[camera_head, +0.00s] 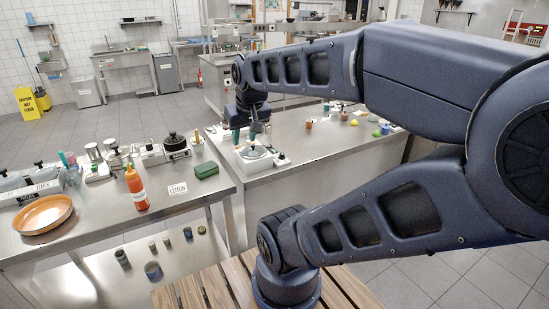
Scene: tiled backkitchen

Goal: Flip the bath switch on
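My gripper (252,137) points down over the far steel table, its two fingers apart with a gap between them. Just below it stands a white appliance (254,156) with a round grey top; I cannot tell whether the fingers touch it. A small white block with a dark spot (282,160) sits at its right front. Another white appliance (165,152) with a black pot on it stands on the near table. No switch can be made out clearly, so its position, on or off, cannot be told.
Small cups and fruit (354,123) lie right of my gripper. My arm hides part of the far table.

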